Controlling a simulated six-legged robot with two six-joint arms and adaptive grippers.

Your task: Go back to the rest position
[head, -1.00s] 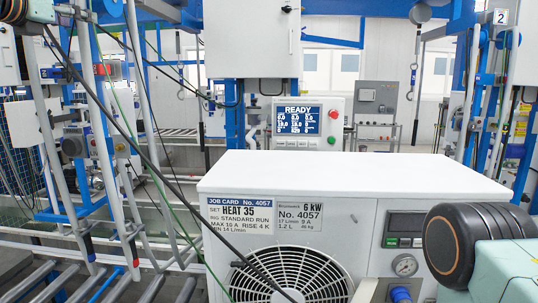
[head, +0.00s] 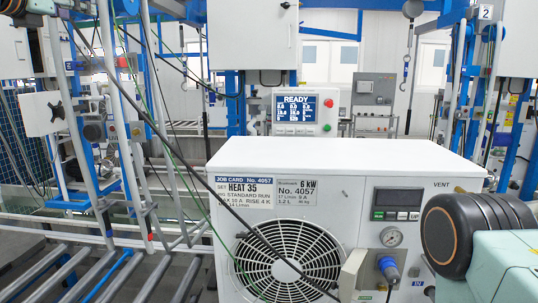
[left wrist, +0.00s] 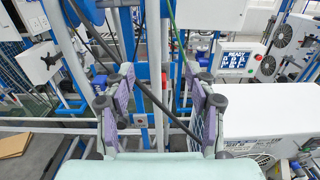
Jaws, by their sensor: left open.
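My left gripper (left wrist: 159,74) shows in the left wrist view with its two grey-purple fingers spread apart and nothing held between them. Behind the gap stand grey posts, and a black cable crosses in front of them. The white heater unit (left wrist: 270,108) is to the right of the fingers, apart from them. In the head view I cannot clearly make out the left gripper. A mint-green and black part of my arm fills the lower right corner there. My right gripper is not visible.
The white unit (head: 330,160) stands close in front, with a fan grille, gauge (head: 391,237) and blue connector (head: 388,268). A READY panel (head: 297,108) is behind it. Grey rollers (head: 75,272) lie at lower left. Slanted posts and cables crowd the left side.

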